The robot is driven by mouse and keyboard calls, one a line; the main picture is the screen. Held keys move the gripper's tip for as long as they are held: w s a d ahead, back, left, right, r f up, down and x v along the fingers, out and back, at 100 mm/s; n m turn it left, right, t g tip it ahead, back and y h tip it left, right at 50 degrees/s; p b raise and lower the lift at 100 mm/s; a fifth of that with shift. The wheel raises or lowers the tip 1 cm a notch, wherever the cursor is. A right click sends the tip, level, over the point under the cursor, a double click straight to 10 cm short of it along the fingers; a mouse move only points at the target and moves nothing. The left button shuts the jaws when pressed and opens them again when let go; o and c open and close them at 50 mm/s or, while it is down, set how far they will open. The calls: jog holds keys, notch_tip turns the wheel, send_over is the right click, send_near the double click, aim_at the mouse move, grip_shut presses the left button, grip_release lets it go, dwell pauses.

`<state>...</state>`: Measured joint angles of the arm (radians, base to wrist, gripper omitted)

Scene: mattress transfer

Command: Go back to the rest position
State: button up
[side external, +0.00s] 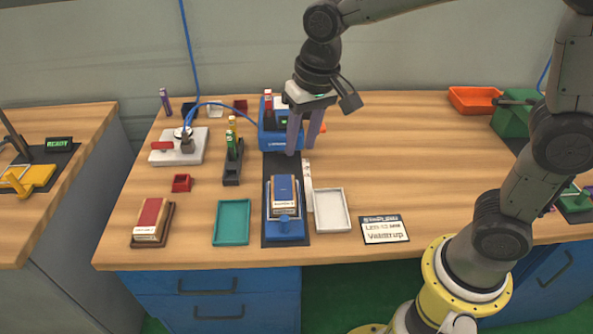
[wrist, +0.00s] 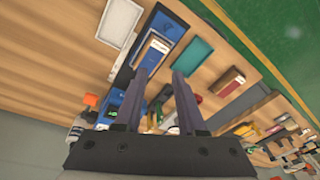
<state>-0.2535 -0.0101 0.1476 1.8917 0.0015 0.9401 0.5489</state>
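My gripper (side external: 304,140) hangs pointing down above the middle of the table, behind the blue-topped block. Its two fingers stand apart with nothing between them. In the wrist view the fingers (wrist: 160,74) are also spread and empty. The blue-topped block (side external: 284,188) rests in a blue holder (side external: 287,229) on a dark strip, apart from my gripper. The block also shows in the wrist view (wrist: 157,48). The fingers hide part of the blue machine (side external: 268,135) behind them.
A teal tray (side external: 233,222), a white tray (side external: 332,210) and a red-topped block (side external: 152,216) lie near the table's front edge. A white device (side external: 178,147) with a blue cable stands at the left. An orange bin (side external: 474,100) is at the back right. The table's right-centre is clear.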

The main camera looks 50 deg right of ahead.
jog(key=s+d+r+t, duration=0.2)
jog(key=s+d+r, duration=0.2)
jog(key=s+r, duration=0.1)
jog(key=s+d+f+n, duration=0.1)
jog(key=s+d, duration=0.1)
jog(key=s, duration=0.5)
jog(key=s+d+f+n+t, duration=0.1)
jog(key=s+d+n, duration=0.1)
jog(key=s, duration=0.4)
jog(key=shift+s+d+t+h, duration=0.3)
jog(key=shift+s+d, duration=0.05)
jog(key=shift+d, duration=0.2)
